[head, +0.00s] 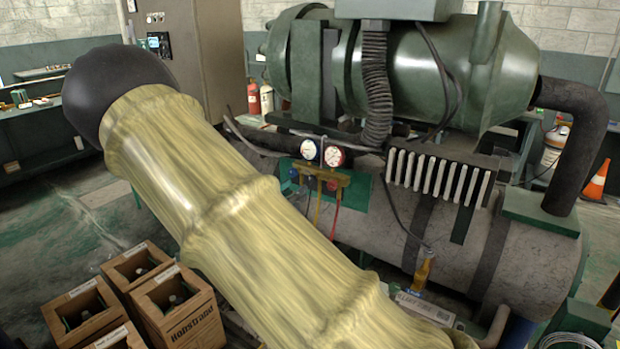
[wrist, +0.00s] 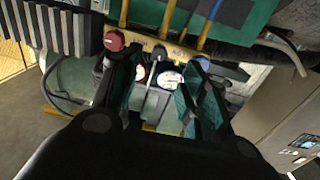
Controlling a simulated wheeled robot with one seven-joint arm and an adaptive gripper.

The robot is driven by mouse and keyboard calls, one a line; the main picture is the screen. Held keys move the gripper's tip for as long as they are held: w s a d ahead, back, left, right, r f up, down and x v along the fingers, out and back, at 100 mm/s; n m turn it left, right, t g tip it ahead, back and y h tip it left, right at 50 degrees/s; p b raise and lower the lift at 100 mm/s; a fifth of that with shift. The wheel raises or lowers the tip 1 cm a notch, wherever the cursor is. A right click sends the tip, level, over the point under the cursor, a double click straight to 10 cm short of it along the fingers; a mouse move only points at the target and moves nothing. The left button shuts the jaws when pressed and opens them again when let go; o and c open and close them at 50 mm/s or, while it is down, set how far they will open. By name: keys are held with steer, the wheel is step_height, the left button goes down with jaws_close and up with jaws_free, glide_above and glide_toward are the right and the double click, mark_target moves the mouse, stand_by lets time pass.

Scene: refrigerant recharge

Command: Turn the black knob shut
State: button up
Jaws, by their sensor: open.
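The gauge manifold (head: 322,178) stands on the green machine's lower tank, with two round white-faced gauges above a yellow bar. In the wrist view, which is upside down, a dark knob and stem (wrist: 158,54) show between my fingers. My gripper (wrist: 160,85) is open, with its green-padded fingers on either side of the gauges. I cannot tell whether either finger touches the knob. My gripper is not visible in the head view.
A red knob (wrist: 114,41) is by the left finger and a blue knob (wrist: 203,63) by the right one. Hoses run from the manifold. White fins (head: 435,176) stand to its right. Cardboard boxes (head: 180,310) stand on the floor at lower left.

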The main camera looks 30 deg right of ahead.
mark_target(310, 180)
steer(key=p+x, duration=0.2)
steer(key=x, duration=0.7)
steer(key=shift+d, duration=0.15)
jaws_close()
